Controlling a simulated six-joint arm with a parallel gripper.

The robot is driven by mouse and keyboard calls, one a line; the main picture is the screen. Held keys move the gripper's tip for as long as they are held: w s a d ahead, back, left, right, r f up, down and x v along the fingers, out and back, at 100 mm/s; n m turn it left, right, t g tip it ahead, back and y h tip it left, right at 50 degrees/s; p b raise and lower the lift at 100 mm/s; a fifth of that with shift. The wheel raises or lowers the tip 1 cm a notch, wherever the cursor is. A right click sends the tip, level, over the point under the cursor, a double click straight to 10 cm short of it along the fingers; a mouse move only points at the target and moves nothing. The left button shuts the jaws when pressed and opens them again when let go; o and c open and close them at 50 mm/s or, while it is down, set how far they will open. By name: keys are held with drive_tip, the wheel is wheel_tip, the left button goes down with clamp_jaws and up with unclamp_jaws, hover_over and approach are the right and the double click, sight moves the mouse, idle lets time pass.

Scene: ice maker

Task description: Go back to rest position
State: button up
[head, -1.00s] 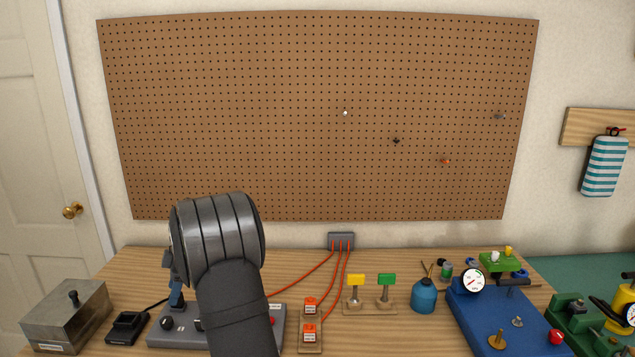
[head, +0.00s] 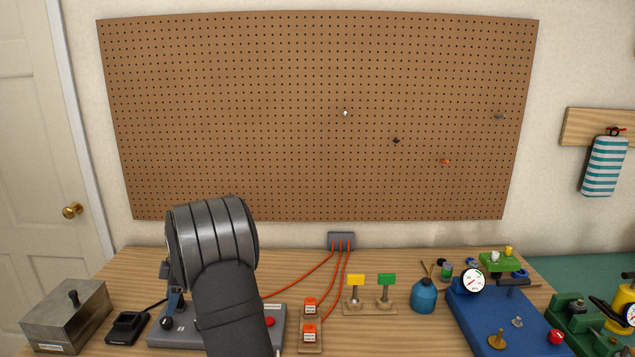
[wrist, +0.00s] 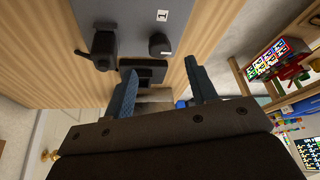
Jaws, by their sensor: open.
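My gripper (wrist: 175,80) shows in the wrist view with its two blue fingers spread apart and nothing between them. In the head view my arm rises from the bottom edge at left of centre, and a small part of a blue finger (head: 175,300) shows beside it. The gripper is over the left side of the bench, near the grey control panel (head: 170,338). My arm hides part of that panel. The panel also shows in the wrist view (wrist: 125,20), with a black lever (wrist: 102,45) and a black knob (wrist: 160,44).
A metal box (head: 65,318) and a small black device (head: 127,327) stand left of the panel. Orange switches (head: 310,332), yellow (head: 356,281) and green (head: 387,280) tags, a blue bottle (head: 424,296) and a blue machine (head: 480,325) stand to the right. A pegboard (head: 300,70) hangs behind.

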sight(166, 319)
drive_tip(key=x, duration=0.5)
drive_tip(key=shift+f, duration=0.25)
drive_tip(key=shift+a+f, duration=0.15)
drive_tip(key=m+t, duration=0.1)
drive_tip(key=m, duration=0.3)
drive_tip(key=shift+s+m+t, duration=0.2)
drive_tip(key=shift+m+t, duration=0.1)
drive_tip(key=shift+t, duration=0.1)
drive_tip(key=m+t, duration=0.1)
drive_tip(key=m, duration=0.3)
drive_tip(key=shift+s+t, duration=0.1)
drive_tip(key=shift+t, duration=0.2)
drive_tip(key=shift+m+t+h, duration=0.4)
drive_tip(key=shift+m+t, duration=0.3)
drive_tip(key=shift+m, duration=1.4)
drive_tip(key=shift+s+a+m+t+h, duration=0.1)
drive_tip(key=shift+m+t+h, duration=0.2)
drive_tip(key=shift+m, duration=0.7)
drive_tip(key=shift+s+m+t+h, duration=0.1)
drive_tip(key=shift+m+t+h, duration=0.15)
drive_tip(key=shift+m, duration=0.75)
drive_tip(key=shift+w, duration=0.1)
